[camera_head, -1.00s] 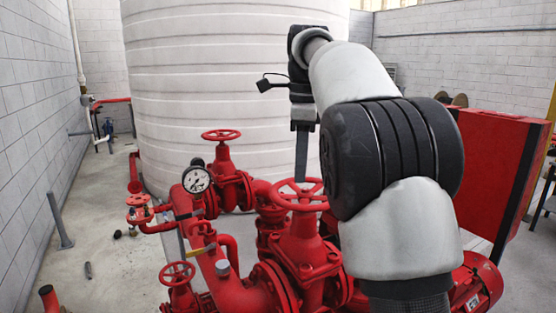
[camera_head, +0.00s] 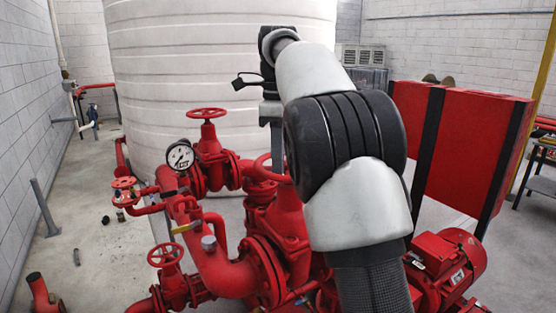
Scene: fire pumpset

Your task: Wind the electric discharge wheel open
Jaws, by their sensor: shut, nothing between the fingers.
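Several red handwheels stand on the red pipework, and no label shows which is the electric discharge wheel. The nearest to my gripper is a red handwheel (camera_head: 264,171) on a large valve (camera_head: 283,222); my arm hides its right part. My gripper (camera_head: 277,172) points down at this wheel, its narrow fingers shut and empty. The fingertips overlap the wheel in the picture; I cannot tell whether they touch it. A second handwheel (camera_head: 207,113) stands further back on another valve, clear of my gripper. A smaller handwheel (camera_head: 165,255) is at the lower left.
A pressure gauge (camera_head: 180,155) stands on the pipework left of my gripper. A big white tank (camera_head: 190,60) rises behind. A red cabinet (camera_head: 470,150) and a red motor (camera_head: 445,265) are to the right. The floor at the left is mostly clear.

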